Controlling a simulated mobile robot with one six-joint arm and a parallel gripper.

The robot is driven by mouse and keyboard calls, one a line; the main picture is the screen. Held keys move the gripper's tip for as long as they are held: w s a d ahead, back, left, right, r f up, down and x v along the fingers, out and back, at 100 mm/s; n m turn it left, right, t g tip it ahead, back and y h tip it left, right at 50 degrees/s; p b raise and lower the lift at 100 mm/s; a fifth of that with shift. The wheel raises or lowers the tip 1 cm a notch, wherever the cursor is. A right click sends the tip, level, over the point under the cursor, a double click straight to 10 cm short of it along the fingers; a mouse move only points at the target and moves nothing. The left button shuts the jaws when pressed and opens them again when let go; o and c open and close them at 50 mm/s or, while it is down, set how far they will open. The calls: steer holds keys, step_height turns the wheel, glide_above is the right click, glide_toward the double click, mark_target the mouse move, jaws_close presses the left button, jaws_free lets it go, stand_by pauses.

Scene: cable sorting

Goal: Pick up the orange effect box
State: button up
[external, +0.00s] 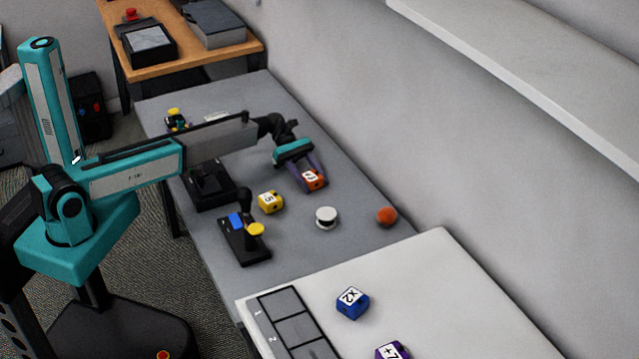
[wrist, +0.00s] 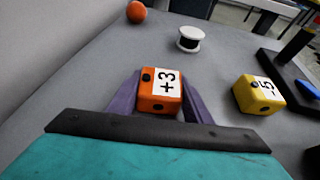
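The orange effect box (external: 315,179), marked +3 on a white label, is on or just above the grey table. It also shows in the wrist view (wrist: 160,90), upright and between my two purple fingers. My gripper (external: 311,174) reaches down around it, one finger on each side. In the wrist view the fingertips lie right against or very close to the box's left and right sides. I cannot tell whether they grip it. The underside of the box is hidden.
A yellow box (external: 271,202) marked -5 stands nearby. A white spool-like object (external: 326,217) and an orange ball (external: 387,216) lie towards the wall. A joystick-like device (external: 245,240) is nearer. Blue (external: 352,303) and purple boxes sit on the white surface.

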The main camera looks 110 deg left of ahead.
mark_target(312, 176)
steer(key=c, duration=0.3)
steer(key=shift+c, duration=0.2)
steer(key=shift+r, duration=0.15)
steer(key=shift+r+b, duration=0.35)
steer(key=shift+r, duration=4.55)
